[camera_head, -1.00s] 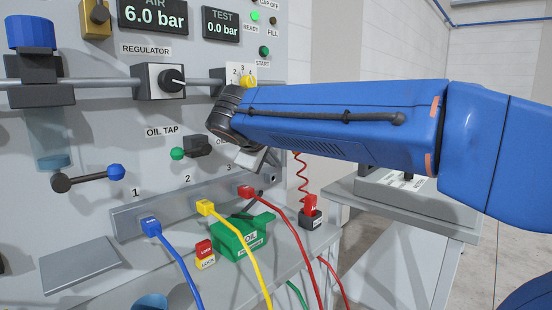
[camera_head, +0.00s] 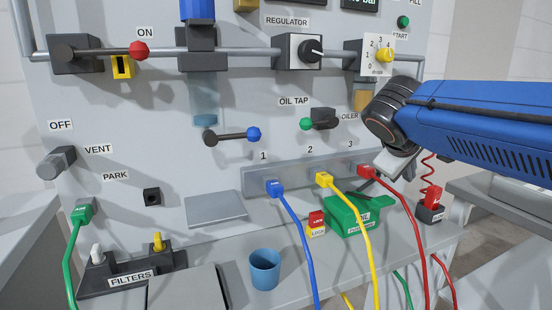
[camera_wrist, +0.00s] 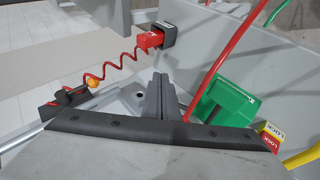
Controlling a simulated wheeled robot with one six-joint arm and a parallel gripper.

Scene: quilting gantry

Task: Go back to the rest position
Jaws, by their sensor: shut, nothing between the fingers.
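My gripper (camera_head: 398,163) hangs in front of the panel's right part in the head view, near the red plug (camera_head: 366,172) at port 3. In the wrist view my gripper's fingers (camera_wrist: 160,97) are together and empty. The green oil box (camera_wrist: 228,100) lies to their right, and the red coiled cord (camera_wrist: 98,76) to their left. They look clear of both, though the exact gap cannot be told. My blue forearm reaches in from the right of the head view and covers part of the panel's right side.
Blue (camera_head: 274,187) and yellow (camera_head: 323,179) plugs sit at ports 1 and 2. A blue cup (camera_head: 265,268) and a red-yellow lock (camera_head: 316,223) stand on the shelf. A green plug (camera_head: 83,209) is at the left. Several hoses hang across the front.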

